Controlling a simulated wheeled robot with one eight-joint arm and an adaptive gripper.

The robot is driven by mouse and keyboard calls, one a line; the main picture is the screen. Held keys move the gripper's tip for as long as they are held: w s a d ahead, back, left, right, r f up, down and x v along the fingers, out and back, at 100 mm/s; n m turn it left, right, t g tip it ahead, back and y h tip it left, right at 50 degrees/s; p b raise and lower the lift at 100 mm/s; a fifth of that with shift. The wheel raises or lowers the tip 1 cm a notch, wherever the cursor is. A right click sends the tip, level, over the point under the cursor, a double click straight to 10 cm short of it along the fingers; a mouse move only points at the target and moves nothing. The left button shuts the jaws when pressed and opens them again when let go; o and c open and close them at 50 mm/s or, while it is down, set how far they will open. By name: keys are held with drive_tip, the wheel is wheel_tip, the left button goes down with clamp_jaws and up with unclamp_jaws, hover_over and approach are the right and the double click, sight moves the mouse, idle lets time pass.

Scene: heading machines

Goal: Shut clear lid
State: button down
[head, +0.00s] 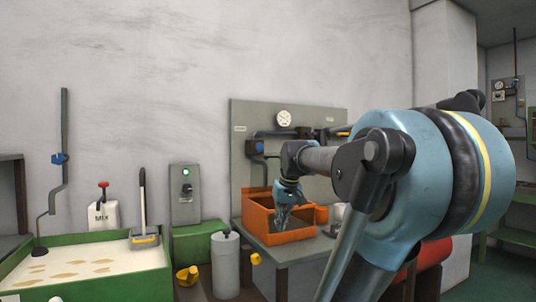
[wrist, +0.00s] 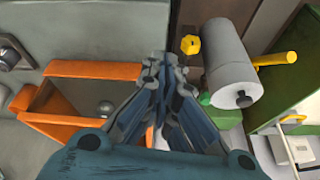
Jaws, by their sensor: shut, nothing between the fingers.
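An orange open-topped box (head: 282,238) sits on a grey bench in the head view. It also shows in the wrist view as an orange rim (wrist: 95,69) around a grey interior with a small round knob-like thing in it. I cannot make out a clear pane, so I cannot tell the lid's position for sure. My gripper (head: 282,222) points down at the box, its fingers overlapping the box opening in the head view. In the wrist view my gripper (wrist: 163,62) is shut and empty beside the box's right end. Whether it touches the box is unclear.
A grey cylinder (head: 225,262) with yellow handles stands left of the bench. A green-rimmed tray (head: 95,285) of pale material is further left. A grey panel (head: 240,125) with a gauge (head: 284,118) and pipes stands behind the box. A switch box (head: 185,192) is left of it.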

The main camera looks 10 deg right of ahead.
drive_tip(key=w+d+r+n+t+y, duration=0.15)
drive_tip(key=w+r+t, duration=0.25)
drive_tip(key=w+r, duration=2.85)
drive_tip(key=x, duration=1)
drive_tip(key=shift+w+d+f, duration=0.3)
drive_tip(key=shift+s+d+f, duration=0.2)
drive_tip(key=shift+s, duration=0.4)
drive_tip(key=shift+s+d+f, duration=0.2)
drive_tip(key=shift+s+f, duration=0.05)
drive_tip(key=shift+s, duration=0.35)
drive_tip(key=shift+s+d+f, duration=0.15)
drive_tip(key=shift+s+f, duration=0.05)
drive_tip(key=shift+s, duration=0.4)
drive_tip(key=shift+s+a, duration=0.1)
drive_tip(key=shift+s, duration=0.05)
